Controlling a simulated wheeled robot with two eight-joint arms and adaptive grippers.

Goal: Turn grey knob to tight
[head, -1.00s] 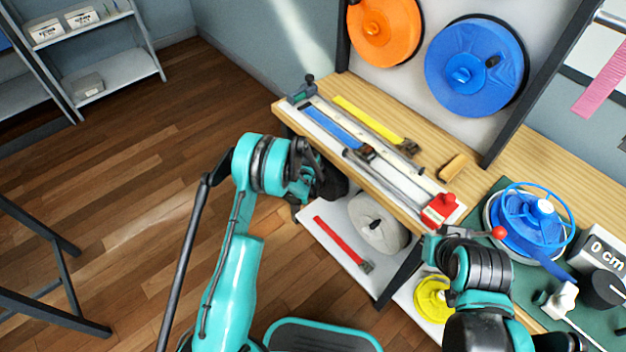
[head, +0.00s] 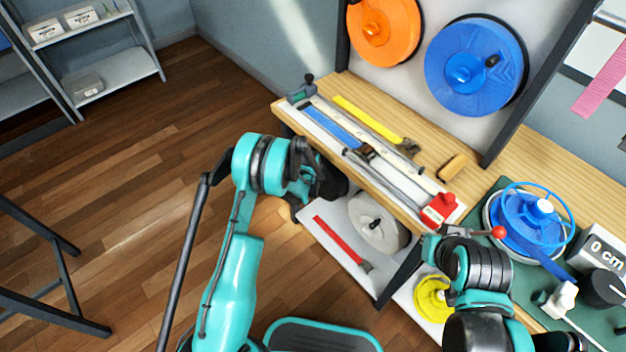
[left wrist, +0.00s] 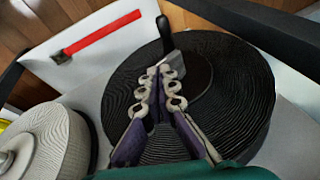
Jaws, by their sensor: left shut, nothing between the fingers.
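A grey reel (head: 385,235) with a grey centre knob (head: 371,225) sits on the low shelf in the head view; it also shows at the lower left of the left wrist view (left wrist: 57,140). A black reel (left wrist: 235,95) fills the middle of the left wrist view. My left gripper (left wrist: 165,72) is over it, shut with nothing held. A small grey piece (left wrist: 176,60) shows by the fingertips; I cannot tell whether they touch it. My left arm covers most of the black reel in the head view. My right gripper's fingers are hidden.
A red strap (head: 340,242) lies on the low shelf (head: 365,277). The wooden bench (head: 430,165) above holds a rail with a red block (head: 440,208). Beside my right arm are a red-ball lever (head: 499,232) and a blue wheel (head: 530,225).

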